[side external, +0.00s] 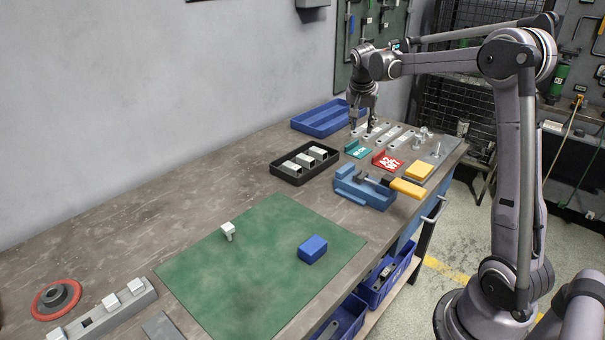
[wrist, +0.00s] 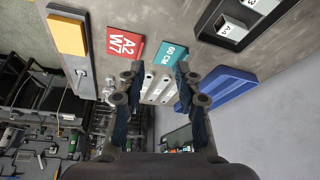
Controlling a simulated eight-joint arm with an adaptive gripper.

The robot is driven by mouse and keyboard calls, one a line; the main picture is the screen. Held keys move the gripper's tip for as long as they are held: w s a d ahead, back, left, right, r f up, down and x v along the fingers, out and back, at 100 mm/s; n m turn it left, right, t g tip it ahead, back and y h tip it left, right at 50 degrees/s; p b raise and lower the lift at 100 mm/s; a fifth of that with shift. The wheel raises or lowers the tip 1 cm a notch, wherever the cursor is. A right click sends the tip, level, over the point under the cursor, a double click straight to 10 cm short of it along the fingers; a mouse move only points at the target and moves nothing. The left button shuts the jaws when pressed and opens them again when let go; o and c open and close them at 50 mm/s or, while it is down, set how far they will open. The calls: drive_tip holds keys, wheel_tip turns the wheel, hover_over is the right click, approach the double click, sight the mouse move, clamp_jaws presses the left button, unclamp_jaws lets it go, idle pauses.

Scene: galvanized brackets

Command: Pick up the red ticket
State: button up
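The red ticket (side external: 387,162) lies on the workbench with white lettering, beside a teal ticket (side external: 357,149). In the wrist view the red ticket (wrist: 124,42) is at the upper left, and the teal ticket (wrist: 172,54) is near the upper middle. My gripper (side external: 362,127) is above the far part of the bench, behind the tickets in the side view. Its fingers are apart with nothing between them; the wrist view shows the same open gripper (wrist: 157,78). The red ticket is clear of the fingers, and nothing hides its lettered face.
A black tray (side external: 277,172) holds several pale blocks. A blue tray (side external: 325,121) stands at the back. Metal strips (side external: 398,138) and hardware lie behind the tickets. The green mat (side external: 205,280) is mostly clear.

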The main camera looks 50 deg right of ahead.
drive_tip(key=d+f+m+g, duration=0.2)
drive_tip(key=d+f+m, duration=0.25)
drive_tip(key=d, duration=0.55)
hover_over(378, 154)
drive_tip(key=a, duration=0.1)
drive_tip(key=shift+n, duration=0.45)
wheel_tip(378, 154, down, 5)
drive_tip(key=shift+a+r, duration=0.1)
drive_tip(key=shift+a, duration=0.05)
drive_tip(key=shift+a+x, duration=0.15)
drive_tip(key=shift+x, duration=1.25)
drive_tip(key=shift+a+x, duration=0.15)
drive_tip(key=shift+x, duration=1.2)
drive_tip(key=shift+c, duration=0.3)
clamp_jaws()
